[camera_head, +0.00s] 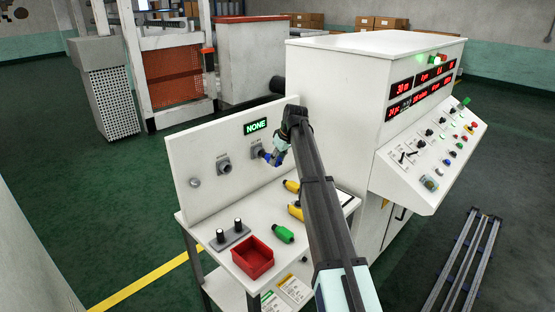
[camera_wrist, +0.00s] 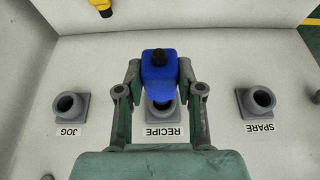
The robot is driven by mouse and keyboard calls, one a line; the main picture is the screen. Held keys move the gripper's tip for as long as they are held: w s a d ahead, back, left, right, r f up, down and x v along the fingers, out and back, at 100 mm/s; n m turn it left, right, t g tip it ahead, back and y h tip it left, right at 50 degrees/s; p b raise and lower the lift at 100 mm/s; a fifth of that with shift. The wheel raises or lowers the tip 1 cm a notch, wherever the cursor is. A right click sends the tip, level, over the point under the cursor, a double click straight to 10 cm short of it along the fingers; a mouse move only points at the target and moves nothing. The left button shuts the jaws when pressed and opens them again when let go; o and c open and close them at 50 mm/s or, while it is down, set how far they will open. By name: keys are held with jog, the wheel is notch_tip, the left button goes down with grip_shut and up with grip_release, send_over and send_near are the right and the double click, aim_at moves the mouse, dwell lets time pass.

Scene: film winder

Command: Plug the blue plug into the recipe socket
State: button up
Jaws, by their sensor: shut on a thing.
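My gripper (camera_head: 277,155) is shut on the blue plug (camera_wrist: 158,78), with one grey finger on each side of it in the wrist view. The blue plug also shows in the head view (camera_head: 267,156), close to the upright white panel. The recipe socket (camera_wrist: 160,108) is a grey round collar above the RECIPE label, between the JOG socket (camera_wrist: 70,106) and the SPARE socket (camera_wrist: 256,101). The plug lines up with the recipe socket and covers part of it. I cannot tell whether its tip is inside. A display (camera_head: 255,126) on the panel reads NONE.
A green plug (camera_head: 283,233), yellow plugs (camera_head: 291,186) and a red tray (camera_head: 252,258) are on the white bench below the panel. A two-knob box (camera_head: 230,236) stands at the bench's left. A large white control cabinet (camera_head: 340,85) stands behind my arm.

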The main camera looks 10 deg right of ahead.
jog(key=shift+w+a, duration=0.2)
jog(key=shift+w+a, duration=0.7)
jog(key=shift+w, duration=0.35)
jog(key=shift+w+a, duration=0.15)
jog(key=shift+w, duration=0.05)
dwell(0.9)
jog(key=o, duration=1.2)
jog(key=shift+o, duration=0.2)
jog(key=v, duration=1.2)
jog(key=shift+r, duration=0.1)
